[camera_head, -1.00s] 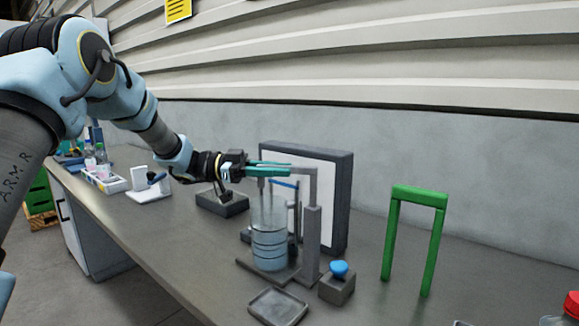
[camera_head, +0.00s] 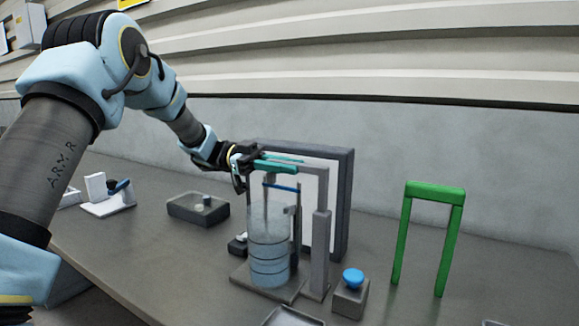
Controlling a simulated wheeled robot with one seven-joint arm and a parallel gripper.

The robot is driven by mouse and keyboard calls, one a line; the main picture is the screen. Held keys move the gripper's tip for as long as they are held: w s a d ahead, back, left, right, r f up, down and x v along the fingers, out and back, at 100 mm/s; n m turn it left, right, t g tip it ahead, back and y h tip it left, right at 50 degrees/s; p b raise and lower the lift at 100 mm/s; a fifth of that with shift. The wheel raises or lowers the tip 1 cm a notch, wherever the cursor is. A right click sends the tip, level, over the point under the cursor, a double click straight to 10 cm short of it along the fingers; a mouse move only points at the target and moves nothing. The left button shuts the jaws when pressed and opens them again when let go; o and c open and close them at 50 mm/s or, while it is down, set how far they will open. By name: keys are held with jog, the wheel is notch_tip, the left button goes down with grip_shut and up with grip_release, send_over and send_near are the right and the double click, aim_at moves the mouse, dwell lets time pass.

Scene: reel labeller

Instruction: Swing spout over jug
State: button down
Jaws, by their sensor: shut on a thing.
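The clear jug (camera_head: 268,242) stands upright on a dark base plate, with dark rings and bluish contents in its lower part. The grey spout (camera_head: 317,165) reaches left from the top of a grey post (camera_head: 320,235). Its downturned end seems to hang over the jug's mouth, though the exact alignment is hard to judge. My gripper (camera_head: 293,163), with teal fingers, is shut on the spout arm above the jug. The fingers hide part of the spout.
A white panel with a dark frame (camera_head: 345,190) stands behind. A blue-topped button box (camera_head: 351,292) is to the right, and a green arch (camera_head: 435,193) beyond it. A grey tray (camera_head: 292,318) lies in front. A dark box (camera_head: 198,209) sits left.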

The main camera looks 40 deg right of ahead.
jog(key=shift+f, duration=0.1)
jog(key=c, duration=0.8)
grip_release()
jog(key=b+v, duration=0.2)
jog(key=v, duration=0.8)
jog(key=shift+w, duration=0.35)
jog(key=shift+a, duration=0.1)
